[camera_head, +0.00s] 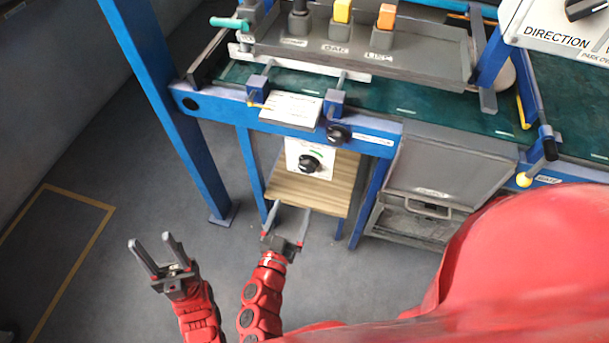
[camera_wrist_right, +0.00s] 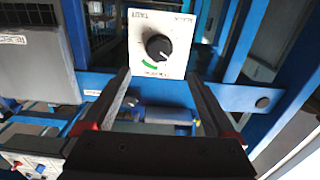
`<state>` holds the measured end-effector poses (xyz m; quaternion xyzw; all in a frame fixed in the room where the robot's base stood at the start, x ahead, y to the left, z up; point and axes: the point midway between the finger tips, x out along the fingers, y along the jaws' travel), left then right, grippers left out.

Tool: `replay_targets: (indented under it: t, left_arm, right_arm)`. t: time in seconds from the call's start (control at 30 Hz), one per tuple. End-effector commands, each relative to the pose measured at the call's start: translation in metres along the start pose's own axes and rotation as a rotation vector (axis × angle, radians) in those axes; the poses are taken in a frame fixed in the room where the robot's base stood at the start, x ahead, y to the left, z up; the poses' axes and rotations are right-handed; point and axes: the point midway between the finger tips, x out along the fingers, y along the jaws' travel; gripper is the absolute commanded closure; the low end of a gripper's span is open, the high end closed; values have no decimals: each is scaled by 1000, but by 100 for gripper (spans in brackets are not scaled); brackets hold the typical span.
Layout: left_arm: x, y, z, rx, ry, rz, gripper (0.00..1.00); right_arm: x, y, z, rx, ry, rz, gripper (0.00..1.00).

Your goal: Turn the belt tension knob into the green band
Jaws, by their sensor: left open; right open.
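The black belt tension knob (camera_head: 309,163) sits on a white plate (camera_head: 292,150) below the belt frame, with a short green band (camera_head: 316,153) at its upper right. In the right wrist view, the knob (camera_wrist_right: 159,47) appears upside down, with the green band (camera_wrist_right: 150,64) at its lower left. A pale mark shows on the knob's lower right there, apparently outside the band. My right gripper (camera_head: 290,210) is open and empty, short of the knob and pointing toward it; its fingers (camera_wrist_right: 158,75) frame the plate's lower edge. My left gripper (camera_head: 150,240) is open and empty over the floor.
Another black knob (camera_head: 338,133) is on the blue frame (camera_head: 375,140) above the plate. A wooden board (camera_head: 310,192) lies below it. A grey cabinet (camera_head: 440,165) stands to the right, and a blue post (camera_head: 165,110) to the left. The left floor is clear.

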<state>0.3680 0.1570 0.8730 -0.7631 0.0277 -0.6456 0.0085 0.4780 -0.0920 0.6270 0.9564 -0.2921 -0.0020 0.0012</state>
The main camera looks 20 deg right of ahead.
Motion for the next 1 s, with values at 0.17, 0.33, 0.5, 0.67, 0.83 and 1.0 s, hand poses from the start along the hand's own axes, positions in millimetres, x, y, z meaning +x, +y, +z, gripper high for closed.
replay_targets:
  t: [0.17,0.33,0.5,0.67,0.83,1.0]
  left_arm:
    - [-5,0,1,0,0,0,50]
    - [-8,0,1,0,0,0,50]
    - [-9,0,2,0,0,0,50]
    - [-10,0,2,0,0,0,50]
    - [-10,0,2,0,0,0,50]
    - [-10,0,2,0,0,0,50]
  right_arm:
    - [46,2,-1,0,6,5,9]
    - [84,2,-1,1,6,5,9]
    - [110,1,-1,1,4,2,9]
    - [122,1,-1,0,4,1,9]
    - [124,1,-1,-1,3,1,9]
    - [124,1,-1,0,3,1,16]
